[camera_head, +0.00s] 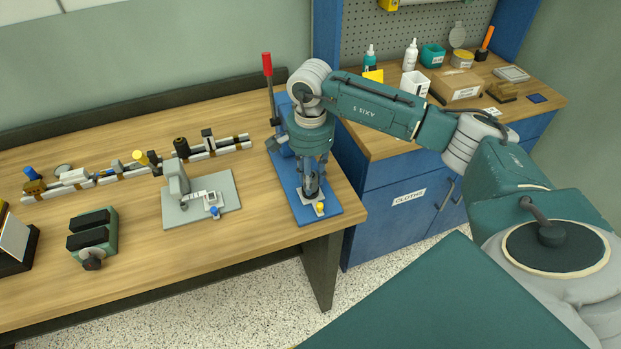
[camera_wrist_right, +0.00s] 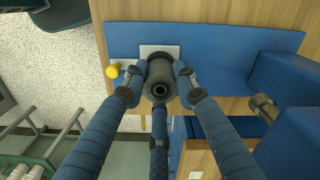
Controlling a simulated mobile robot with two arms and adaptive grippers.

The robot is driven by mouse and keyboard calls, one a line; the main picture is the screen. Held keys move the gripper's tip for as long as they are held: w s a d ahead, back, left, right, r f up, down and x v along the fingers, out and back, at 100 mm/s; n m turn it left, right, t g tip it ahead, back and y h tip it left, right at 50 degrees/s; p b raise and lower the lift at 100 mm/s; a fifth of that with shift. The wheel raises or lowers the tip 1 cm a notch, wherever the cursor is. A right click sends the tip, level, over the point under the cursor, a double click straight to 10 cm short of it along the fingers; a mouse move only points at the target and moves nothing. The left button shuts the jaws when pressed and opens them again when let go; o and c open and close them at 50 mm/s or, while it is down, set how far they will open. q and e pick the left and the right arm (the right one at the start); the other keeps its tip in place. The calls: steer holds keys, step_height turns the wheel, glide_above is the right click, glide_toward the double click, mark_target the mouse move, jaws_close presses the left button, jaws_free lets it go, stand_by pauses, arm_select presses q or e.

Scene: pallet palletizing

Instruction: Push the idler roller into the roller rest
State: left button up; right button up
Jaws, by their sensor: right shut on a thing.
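My right gripper (camera_head: 312,180) points down over the blue base of a press-like fixture (camera_head: 288,186) near the workbench's right end. In the right wrist view its three blue fingers (camera_wrist_right: 158,88) are shut around a dark grey hollow roller (camera_wrist_right: 159,70), which looks like the idler roller. The roller stands upright over a small white plate (camera_wrist_right: 146,50) with a yellow knob (camera_wrist_right: 112,71) beside it. The plate, perhaps part of the roller rest, is partly hidden by roller and fingers. I cannot tell whether the roller is seated. My left gripper is not in view.
A red-handled lever (camera_head: 267,66) rises behind the gripper. A grey fixture (camera_head: 232,196) with a blue knob stands to the left, before a rail of small parts (camera_head: 107,178). A blue cabinet (camera_head: 385,216) is at right. Bench space between the fixtures is clear.

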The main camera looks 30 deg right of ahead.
steer(key=shift+r, duration=0.15)
steer(key=shift+r+p, duration=1.3)
steer(key=shift+r, duration=1.05)
steer(key=o, duration=0.5)
steer(key=c, duration=0.4)
steer(key=shift+c, duration=0.2)
